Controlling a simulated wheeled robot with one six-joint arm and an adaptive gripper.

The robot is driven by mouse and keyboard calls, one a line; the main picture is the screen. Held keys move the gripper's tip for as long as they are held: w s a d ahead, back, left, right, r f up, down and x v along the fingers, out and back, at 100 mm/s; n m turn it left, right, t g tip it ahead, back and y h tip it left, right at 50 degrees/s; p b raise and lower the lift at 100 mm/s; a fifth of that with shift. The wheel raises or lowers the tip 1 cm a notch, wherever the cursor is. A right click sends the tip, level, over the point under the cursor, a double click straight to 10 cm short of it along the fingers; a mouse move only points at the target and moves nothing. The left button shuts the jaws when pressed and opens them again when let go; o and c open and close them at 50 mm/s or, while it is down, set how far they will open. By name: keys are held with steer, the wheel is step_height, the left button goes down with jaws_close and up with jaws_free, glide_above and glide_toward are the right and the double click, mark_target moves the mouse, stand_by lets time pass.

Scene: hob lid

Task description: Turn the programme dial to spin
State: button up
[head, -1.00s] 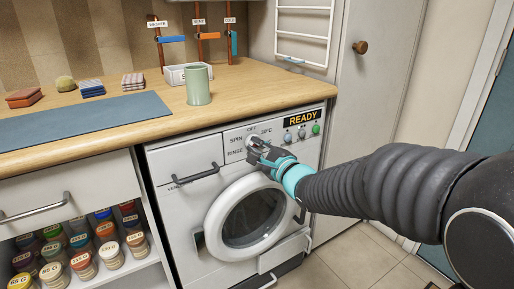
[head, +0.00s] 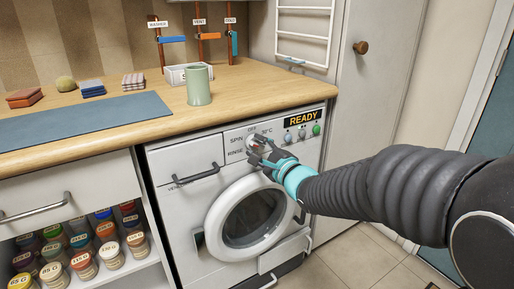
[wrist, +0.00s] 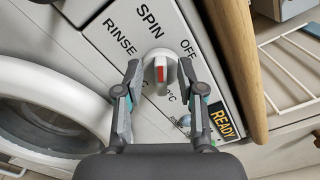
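The programme dial (head: 252,141) is a round white knob on the washing machine's front panel. In the wrist view the dial (wrist: 160,70) shows a raised grip with a red mark, and the labels SPIN, OFF and RINSE are readable around it. A temperature label at lower right is partly hidden by a finger. Which label the dial points to is hard to tell. My gripper (wrist: 159,74) is open, with one finger on each side of the dial and visible gaps between. In the head view my gripper (head: 261,150) is just in front of the dial.
The washing machine's round door (head: 250,220) is below the dial. The READY display (head: 300,119) and several small buttons sit to its right. A drawer handle (head: 197,174) is to the left.

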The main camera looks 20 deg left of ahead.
steer(key=v, duration=1.1)
steer(key=shift+s, duration=0.2)
steer(key=shift+d, duration=0.15)
